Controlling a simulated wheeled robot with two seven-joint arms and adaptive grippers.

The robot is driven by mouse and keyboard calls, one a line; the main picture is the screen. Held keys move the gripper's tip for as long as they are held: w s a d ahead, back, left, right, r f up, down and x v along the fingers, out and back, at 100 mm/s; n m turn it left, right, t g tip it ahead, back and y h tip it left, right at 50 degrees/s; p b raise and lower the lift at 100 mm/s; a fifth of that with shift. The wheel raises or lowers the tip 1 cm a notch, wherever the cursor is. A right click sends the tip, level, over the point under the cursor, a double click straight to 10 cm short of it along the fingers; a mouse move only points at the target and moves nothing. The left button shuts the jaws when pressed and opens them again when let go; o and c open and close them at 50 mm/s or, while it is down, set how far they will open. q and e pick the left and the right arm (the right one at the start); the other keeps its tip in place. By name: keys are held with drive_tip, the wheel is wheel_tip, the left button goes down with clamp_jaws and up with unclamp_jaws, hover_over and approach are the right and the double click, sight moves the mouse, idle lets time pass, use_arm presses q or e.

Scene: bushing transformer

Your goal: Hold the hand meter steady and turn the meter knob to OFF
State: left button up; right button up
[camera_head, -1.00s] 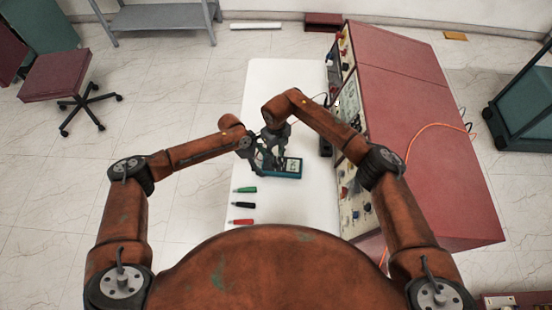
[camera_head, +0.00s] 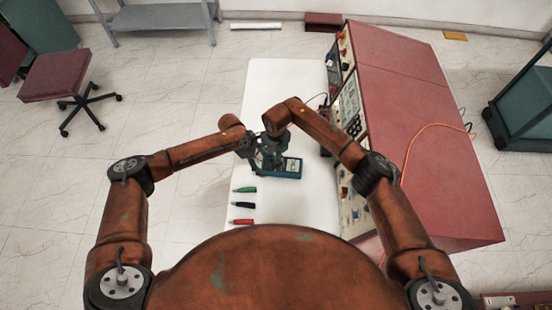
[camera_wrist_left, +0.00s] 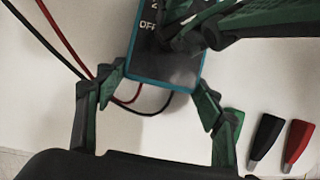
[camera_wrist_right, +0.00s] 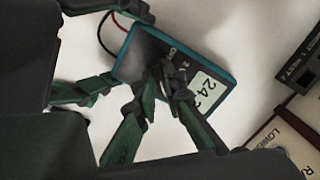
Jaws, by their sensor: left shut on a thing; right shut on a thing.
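The hand meter (camera_head: 291,174) is a dark unit with a teal rim, lying on the white table. My left gripper (camera_wrist_left: 160,88) is shut across the meter's (camera_wrist_left: 168,72) end, a finger at each side. My right gripper (camera_wrist_right: 166,84) is above the meter (camera_wrist_right: 143,48), its fingers closed together at the knob between them. The fingers hide most of the knob, so its pointer cannot be read. The OFF label (camera_wrist_left: 147,25) shows in the left wrist view. The display (camera_wrist_right: 207,92) shows digits beginning with 24, partly covered.
Green (camera_head: 245,189), black (camera_head: 243,205) and red (camera_head: 242,222) plugs lie on the white table (camera_head: 285,210) nearer me. A red console (camera_head: 430,150) with a panel of controls stands at the right. Red and black leads (camera_wrist_left: 68,50) run by the meter's end.

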drive_tip(key=shift+n, duration=0.4)
clamp_jaws()
drive_tip(key=shift+n, duration=2.6)
drive_tip(key=o, duration=0.7)
unclamp_jaws()
drive_tip(key=shift+r, duration=0.1)
wheel_tip(320, 180, up, 12)
drive_tip(key=shift+f, duration=0.1)
